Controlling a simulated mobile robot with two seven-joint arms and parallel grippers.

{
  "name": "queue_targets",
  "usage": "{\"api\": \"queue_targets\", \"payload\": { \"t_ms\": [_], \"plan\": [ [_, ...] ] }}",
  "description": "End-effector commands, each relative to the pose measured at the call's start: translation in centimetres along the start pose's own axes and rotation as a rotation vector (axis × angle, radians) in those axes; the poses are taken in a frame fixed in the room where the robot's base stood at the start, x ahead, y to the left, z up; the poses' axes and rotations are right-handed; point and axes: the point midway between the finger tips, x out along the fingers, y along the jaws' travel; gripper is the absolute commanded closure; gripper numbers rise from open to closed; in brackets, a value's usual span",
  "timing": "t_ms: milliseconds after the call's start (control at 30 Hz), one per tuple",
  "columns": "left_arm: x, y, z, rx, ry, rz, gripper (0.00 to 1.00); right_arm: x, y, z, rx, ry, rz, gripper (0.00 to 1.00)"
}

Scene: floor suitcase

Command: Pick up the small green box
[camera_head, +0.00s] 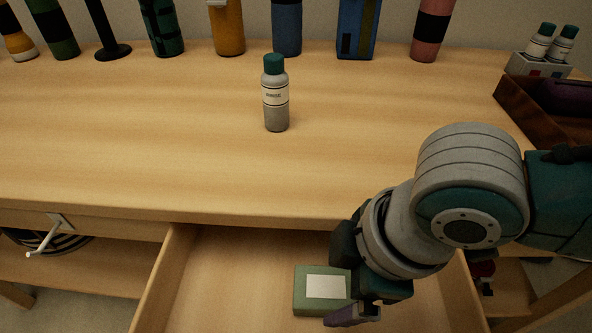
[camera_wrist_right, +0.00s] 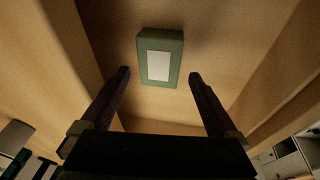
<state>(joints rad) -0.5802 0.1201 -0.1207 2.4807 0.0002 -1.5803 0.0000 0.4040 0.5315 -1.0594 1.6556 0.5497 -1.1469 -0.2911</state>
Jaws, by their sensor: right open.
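The small green box (camera_head: 308,300) has a pale label on top and lies flat in the open drawer (camera_head: 227,285). In the right wrist view the green box (camera_wrist_right: 173,43) lies beyond the fingertips, across the gap between them. My right gripper (camera_head: 345,285) is above the drawer at the box's right side and hides part of it. In the right wrist view my right gripper (camera_wrist_right: 159,75) is open with nothing between its fingers. My left gripper is not in view.
A grey bottle with a green cap (camera_head: 276,95) stands on the wooden table (camera_head: 140,130). Several containers line the back. A dark tray (camera_head: 545,115) and a bottle holder (camera_head: 538,68) are at the right. Drawer walls flank the box.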

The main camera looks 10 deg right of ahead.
Motion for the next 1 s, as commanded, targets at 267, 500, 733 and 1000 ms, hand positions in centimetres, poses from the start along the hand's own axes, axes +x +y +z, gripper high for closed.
{"api": "queue_targets", "payload": {
  "t_ms": [267,500,733,1000],
  "plan": [
    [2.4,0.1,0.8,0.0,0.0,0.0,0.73,4.3,-0.1,0.3,0.0,0.0,0.0,0.05],
    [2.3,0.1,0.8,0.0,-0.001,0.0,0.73,4.4,0.0,0.3,-0.001,-0.001,0.0,0.05],
    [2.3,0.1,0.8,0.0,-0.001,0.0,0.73,4.4,0.0,0.3,0.0,-0.001,0.0,0.26],
    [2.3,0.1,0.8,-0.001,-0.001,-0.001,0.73,4.4,0.0,0.3,0.0,0.0,0.0,0.57]
  ]
}}
